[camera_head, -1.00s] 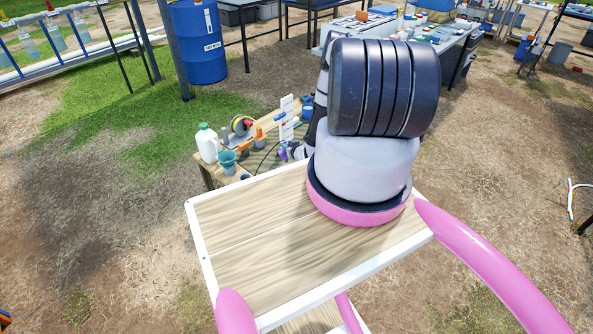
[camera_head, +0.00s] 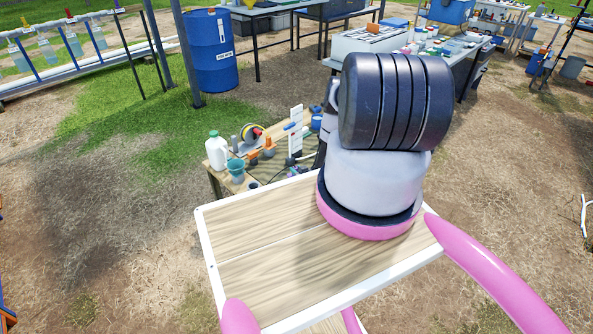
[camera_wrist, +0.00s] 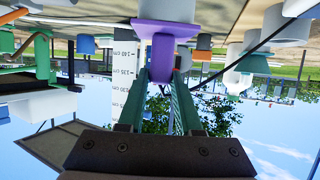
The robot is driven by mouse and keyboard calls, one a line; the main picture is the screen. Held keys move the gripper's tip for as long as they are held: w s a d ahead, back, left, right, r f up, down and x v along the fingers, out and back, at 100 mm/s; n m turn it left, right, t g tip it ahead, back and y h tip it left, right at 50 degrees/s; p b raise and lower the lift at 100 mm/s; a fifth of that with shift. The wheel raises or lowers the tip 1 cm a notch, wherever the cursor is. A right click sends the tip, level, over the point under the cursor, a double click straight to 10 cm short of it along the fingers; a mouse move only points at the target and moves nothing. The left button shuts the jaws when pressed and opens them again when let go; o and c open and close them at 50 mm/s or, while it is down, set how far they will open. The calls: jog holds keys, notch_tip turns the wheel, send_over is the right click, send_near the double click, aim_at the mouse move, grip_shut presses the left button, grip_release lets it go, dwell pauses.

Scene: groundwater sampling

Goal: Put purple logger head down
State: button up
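The purple logger head (camera_wrist: 165,32) shows at the top middle of the wrist view, which looks upside down. It has a wide flange and a narrower stem. My gripper (camera_wrist: 163,78) has its two dark green fingers on either side of the stem, apparently closed on it. Whether the head touches the surface at the picture's top cannot be told. In the head view my arm hides the gripper and most of what is near it, at the right end of the low wooden bench (camera_head: 215,186).
The bench holds a white jug (camera_head: 216,152), a teal cup (camera_head: 235,170), a reel (camera_head: 250,133) and an upright white board (camera_head: 296,125). In the wrist view a scale board (camera_wrist: 122,75) stands close left of the fingers, and a dark cable (camera_wrist: 262,42) runs to the right.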

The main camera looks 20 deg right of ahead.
jog(key=o, duration=0.3)
jog(key=shift+r, duration=0.1)
jog(key=v, duration=1.2)
jog(key=shift+d, duration=0.1)
